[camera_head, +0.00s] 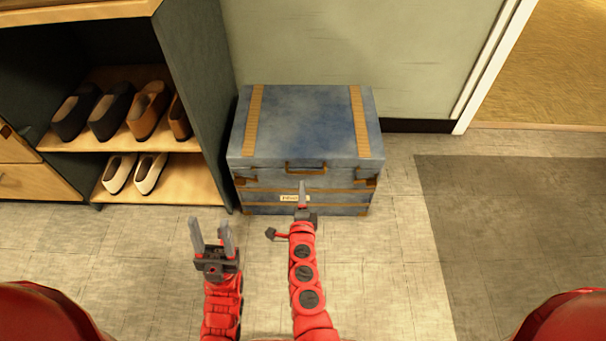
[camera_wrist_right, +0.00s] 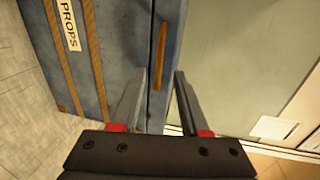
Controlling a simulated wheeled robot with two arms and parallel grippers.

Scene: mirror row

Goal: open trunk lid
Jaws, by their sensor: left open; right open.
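A blue trunk (camera_head: 335,201) with brown straps stands against the wall, and its lid (camera_head: 306,125) is down. A brown handle (camera_head: 318,174) is on the front of the lid, above a pale label (camera_head: 289,198). In the right wrist view the handle (camera_wrist_right: 160,55) lies just beyond the fingertips, about in line with the gap between them, and the label reads PROPS (camera_wrist_right: 68,24). My right gripper (camera_head: 302,184) is open in front of the trunk, near the handle; contact does not show. My left gripper (camera_head: 210,222) is open and empty, lower left of the trunk.
A shoe shelf (camera_head: 185,190) with several shoes stands close on the trunk's left. A grey mat (camera_head: 510,230) lies on the floor to the right. The wall (camera_head: 370,40) is behind the trunk. The floor (camera_head: 395,230) between trunk and mat is clear.

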